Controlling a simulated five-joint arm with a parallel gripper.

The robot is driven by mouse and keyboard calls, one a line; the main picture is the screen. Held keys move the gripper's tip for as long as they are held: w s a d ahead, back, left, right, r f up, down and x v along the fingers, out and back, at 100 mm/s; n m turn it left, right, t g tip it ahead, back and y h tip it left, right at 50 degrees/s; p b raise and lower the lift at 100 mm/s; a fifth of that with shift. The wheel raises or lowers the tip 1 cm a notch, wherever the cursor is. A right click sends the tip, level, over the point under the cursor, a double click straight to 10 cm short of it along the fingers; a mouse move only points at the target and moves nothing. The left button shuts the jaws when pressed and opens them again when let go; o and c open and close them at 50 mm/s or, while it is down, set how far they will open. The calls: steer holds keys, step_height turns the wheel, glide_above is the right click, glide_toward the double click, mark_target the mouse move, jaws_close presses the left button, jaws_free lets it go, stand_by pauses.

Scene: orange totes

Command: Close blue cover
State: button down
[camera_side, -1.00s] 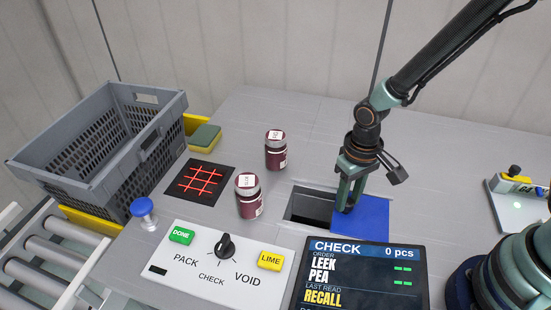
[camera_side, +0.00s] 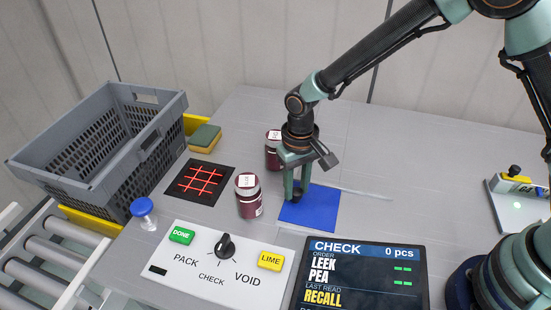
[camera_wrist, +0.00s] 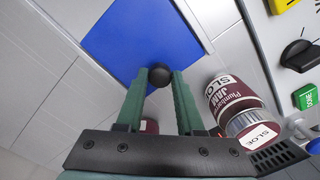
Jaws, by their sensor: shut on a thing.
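The blue cover (camera_side: 313,211) is a flat square panel in the table top, in the middle of the side view. It lies over the place where a dark opening showed before, and no opening is visible now. My gripper (camera_side: 295,196) is at the cover's left part, pointing down. In the wrist view, the cover (camera_wrist: 140,45) fills the upper middle. There my gripper (camera_wrist: 160,77) has its green fingers closed on a round black knob (camera_wrist: 160,75) at the cover's edge.
A dark red jam jar (camera_side: 249,200) stands just left of the cover, close to my gripper. A second jar (camera_side: 272,155) stands behind, partly hidden by my arm. A control panel (camera_side: 215,270) and a screen (camera_side: 365,275) lie in front.

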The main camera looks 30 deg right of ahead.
steer(key=shift+w+a, duration=0.2)
steer(key=c, duration=0.5)
jaws_free()
step_height(320, 180, up, 12)
steer(key=shift+r, duration=0.1)
steer(key=shift+d, duration=0.1)
